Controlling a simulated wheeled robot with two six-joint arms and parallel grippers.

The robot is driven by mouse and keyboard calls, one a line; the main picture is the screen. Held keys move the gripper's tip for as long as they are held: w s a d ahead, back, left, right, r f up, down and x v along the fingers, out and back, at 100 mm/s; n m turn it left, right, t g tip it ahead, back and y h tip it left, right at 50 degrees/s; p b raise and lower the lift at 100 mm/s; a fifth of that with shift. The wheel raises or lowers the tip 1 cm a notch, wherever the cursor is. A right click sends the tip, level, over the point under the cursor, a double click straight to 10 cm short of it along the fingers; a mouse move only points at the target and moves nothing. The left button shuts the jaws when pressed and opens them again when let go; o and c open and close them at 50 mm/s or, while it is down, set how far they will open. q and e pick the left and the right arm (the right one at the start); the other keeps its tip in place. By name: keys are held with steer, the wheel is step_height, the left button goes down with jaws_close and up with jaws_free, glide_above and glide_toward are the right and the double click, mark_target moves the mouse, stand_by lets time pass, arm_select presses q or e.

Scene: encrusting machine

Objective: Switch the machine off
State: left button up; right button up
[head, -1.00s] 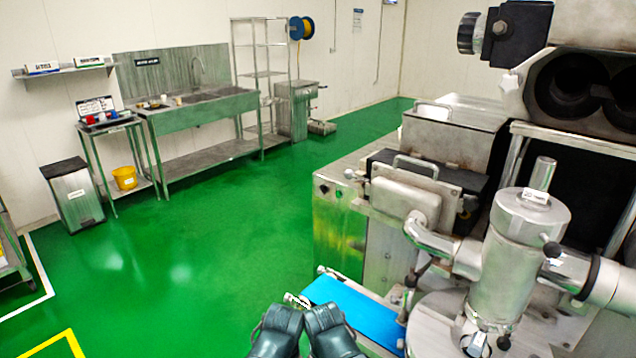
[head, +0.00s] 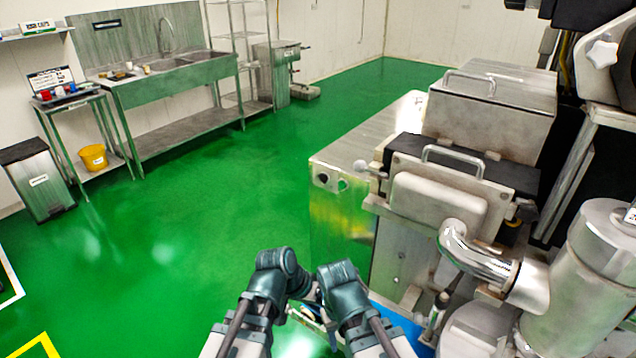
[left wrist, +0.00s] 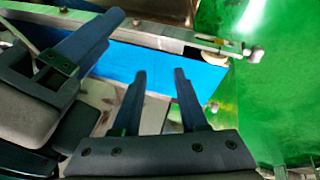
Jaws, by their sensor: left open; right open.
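The steel encrusting machine (head: 455,205) fills the right side of the head view. The near end of its low cabinet (head: 340,225) carries a dark round fitting (head: 322,179) and a pale round knob (head: 342,185). Its blue belt (head: 398,318) is partly hidden behind my right arm. My right gripper (head: 322,300) is at bottom centre, below and short of the cabinet end, its fingertips mostly hidden. My left gripper (left wrist: 160,72) is open and empty over the blue belt (left wrist: 170,70) in the left wrist view; a dark finger beside it (left wrist: 88,45) seems to be my right gripper's.
Green floor (head: 210,225) is clear left of the machine. A steel sink (head: 180,75), a small side table (head: 75,98), a bin (head: 38,185) and a yellow bucket (head: 93,157) stand along the left wall. A bent steel pipe (head: 475,255) juts from the machine.

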arm_select(q)
steer(key=w+d+r+t+h+b, duration=0.1)
steer(key=w+d+r+t+h, duration=0.2)
steer(key=w, duration=0.4)
steer(key=n+t+h+b, duration=0.25)
steer(key=n+t, duration=0.35)
steer(key=t, duration=0.4)
glide_toward(320, 178)
steer(key=x, duration=0.8)
steer(key=shift+w+d+f, duration=0.1)
steer(key=shift+w, duration=0.05)
jaws_close()
